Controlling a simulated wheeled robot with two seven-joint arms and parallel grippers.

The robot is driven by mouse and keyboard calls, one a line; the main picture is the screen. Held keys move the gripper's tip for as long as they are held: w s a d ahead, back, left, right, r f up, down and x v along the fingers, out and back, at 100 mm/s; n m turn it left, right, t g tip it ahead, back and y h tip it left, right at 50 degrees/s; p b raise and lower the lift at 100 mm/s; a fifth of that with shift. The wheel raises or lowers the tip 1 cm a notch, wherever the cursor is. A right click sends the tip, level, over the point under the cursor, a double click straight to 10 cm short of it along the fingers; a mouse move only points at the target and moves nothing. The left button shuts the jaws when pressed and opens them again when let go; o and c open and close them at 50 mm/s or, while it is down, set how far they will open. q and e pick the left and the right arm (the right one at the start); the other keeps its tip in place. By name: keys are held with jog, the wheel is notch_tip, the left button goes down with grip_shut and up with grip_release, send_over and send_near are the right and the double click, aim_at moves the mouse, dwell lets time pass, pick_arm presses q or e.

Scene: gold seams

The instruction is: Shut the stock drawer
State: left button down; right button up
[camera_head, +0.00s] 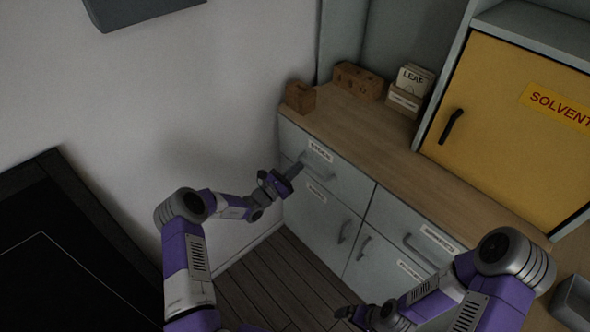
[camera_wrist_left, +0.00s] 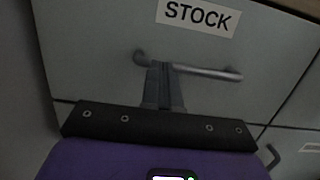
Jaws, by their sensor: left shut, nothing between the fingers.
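The stock drawer (camera_head: 335,178) is the top left drawer of the grey cabinet, with a white STOCK label. Its front looks flush, or nearly so, with the fronts around it. In the left wrist view the drawer front (camera_wrist_left: 95,50) fills the upper part, with the bar handle (camera_wrist_left: 210,73) across it. My left gripper (camera_head: 297,168) is shut and empty, its fingertips at the left part of the handle; the fingers (camera_wrist_left: 162,75) overlap the bar there. I cannot tell whether they touch the front. My right gripper (camera_head: 345,313) is low in front of the cabinet, its fingers unclear.
The wooden worktop (camera_head: 390,135) bears wooden blocks (camera_head: 357,82) and a LEAF card box (camera_head: 404,101). A yellow SOLVENT cabinet (camera_head: 500,120) stands at right. A grey tray (camera_head: 574,301) is at lower right. A white wall borders the left; floor shows between my arms.

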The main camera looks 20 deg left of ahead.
pick_arm(q)
jog(key=p+v, duration=0.3)
jog(key=v, duration=1)
jog(key=s+d+f+m+g+h, duration=0.1)
jog(key=s+d+f+m+g, duration=0.35)
jog(key=s+d+g, duration=0.35)
jog(key=s+d+f+m+g+h, duration=0.2)
jog(key=s+d+f+m+g, duration=0.1)
jog(key=s+d+m+g, duration=0.45)
jog(key=s+f+m+g+y, duration=0.1)
jog(key=s+f+m+y, duration=0.1)
jog(key=s+m+y, duration=0.7)
jog(key=shift+s+d+f+m+p, duration=0.4)
jog(key=shift+s+m, duration=1.75)
jog(key=shift+m, duration=0.75)
jog(key=shift+a, duration=0.1)
